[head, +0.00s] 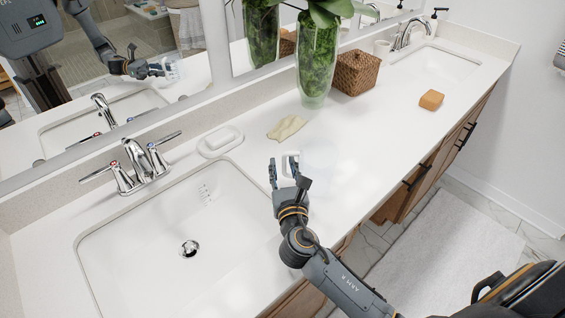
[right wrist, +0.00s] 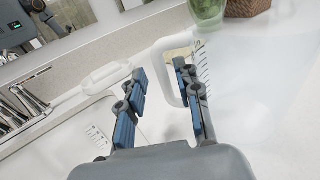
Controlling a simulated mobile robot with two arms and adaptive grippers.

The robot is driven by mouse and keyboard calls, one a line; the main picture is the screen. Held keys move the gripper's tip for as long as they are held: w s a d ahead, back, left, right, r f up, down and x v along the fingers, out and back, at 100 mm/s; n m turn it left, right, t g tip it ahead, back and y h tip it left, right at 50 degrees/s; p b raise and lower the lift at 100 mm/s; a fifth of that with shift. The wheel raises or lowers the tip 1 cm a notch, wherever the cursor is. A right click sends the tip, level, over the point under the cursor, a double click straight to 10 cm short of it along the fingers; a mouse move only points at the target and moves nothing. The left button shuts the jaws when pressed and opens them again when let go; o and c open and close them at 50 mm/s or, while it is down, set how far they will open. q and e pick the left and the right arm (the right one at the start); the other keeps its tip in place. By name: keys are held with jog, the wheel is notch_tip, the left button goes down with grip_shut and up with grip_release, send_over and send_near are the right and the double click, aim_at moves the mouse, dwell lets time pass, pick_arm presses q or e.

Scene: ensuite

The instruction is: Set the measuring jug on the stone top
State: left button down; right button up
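The measuring jug is clear and hard to make out against the white stone top (head: 365,150). Its pale handle (head: 291,163) shows in the head view, with the faint body (head: 320,158) to the right. In the right wrist view, the handle (right wrist: 158,75) and printed scale marks (right wrist: 203,65) show. My right gripper (head: 283,171) is at the handle, fingers apart; the handle's outer bar shows between them in the right wrist view (right wrist: 160,76). Contact between fingers and handle is unclear, and so is whether the jug's base touches the top. My left gripper is not in view.
A sink (head: 185,245) with a tap (head: 138,160) lies left of the gripper. A soap dish (head: 221,141), a cloth (head: 287,128), a plant vase (head: 316,65) and a wicker box (head: 356,73) stand behind. An orange-brown block (head: 431,100) lies right. The counter between is clear.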

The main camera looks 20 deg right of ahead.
jog(key=b+v, duration=0.1)
jog(key=v, duration=0.9)
dwell(1.0)
